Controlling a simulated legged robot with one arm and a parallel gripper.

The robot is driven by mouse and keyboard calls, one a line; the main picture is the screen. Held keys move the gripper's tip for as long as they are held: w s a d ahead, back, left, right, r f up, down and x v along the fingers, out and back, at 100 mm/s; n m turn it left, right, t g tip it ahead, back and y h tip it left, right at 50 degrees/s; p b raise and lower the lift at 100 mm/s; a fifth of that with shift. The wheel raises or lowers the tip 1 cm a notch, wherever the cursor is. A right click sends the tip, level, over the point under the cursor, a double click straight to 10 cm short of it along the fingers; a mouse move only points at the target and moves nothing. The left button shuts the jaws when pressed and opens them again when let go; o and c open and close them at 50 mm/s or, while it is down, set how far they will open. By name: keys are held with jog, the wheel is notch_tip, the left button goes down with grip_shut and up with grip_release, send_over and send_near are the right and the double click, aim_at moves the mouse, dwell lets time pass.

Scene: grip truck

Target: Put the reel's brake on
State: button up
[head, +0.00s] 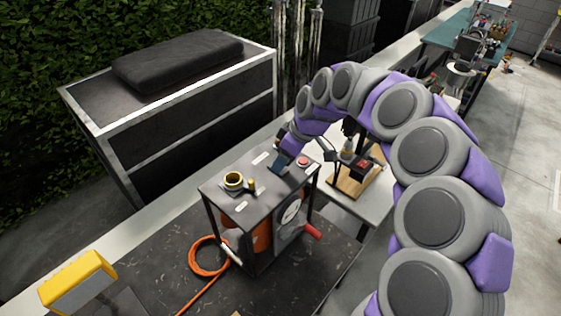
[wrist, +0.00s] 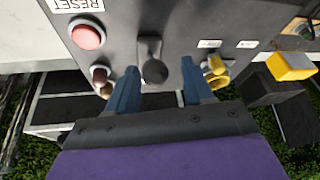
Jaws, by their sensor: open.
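The reel stands in a dark box-shaped frame (head: 262,190), with orange cable inside and a red handle (head: 312,232) on its side. My gripper (head: 281,163) is over the frame's top, pointing down beside a red button (head: 303,161). In the wrist view, my gripper (wrist: 160,92) is open, its two blue fingers apart. A dark lever with a rounded end (wrist: 152,66) lies between and just beyond the fingertips; I cannot tell whether they touch it. No readable label marks it as the brake. The red button (wrist: 88,36) sits beside a RESET label.
Orange cable (head: 206,258) lies on the dark deck. A yellow box (head: 78,282) stands at lower left. A wooden board with equipment (head: 350,184) is right of the frame.

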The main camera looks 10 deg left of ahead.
jog(key=shift+d+f, duration=0.5)
jog(key=shift+d, duration=0.65)
jog(key=shift+a+f, duration=0.1)
jog(key=shift+a, duration=0.75)
jog(key=shift+c, duration=0.9)
jog(key=shift+a+f, duration=0.1)
jog(key=shift+a, duration=0.35)
jog(key=c, duration=0.3)
jog(key=shift+d, duration=0.6)
grip_shut()
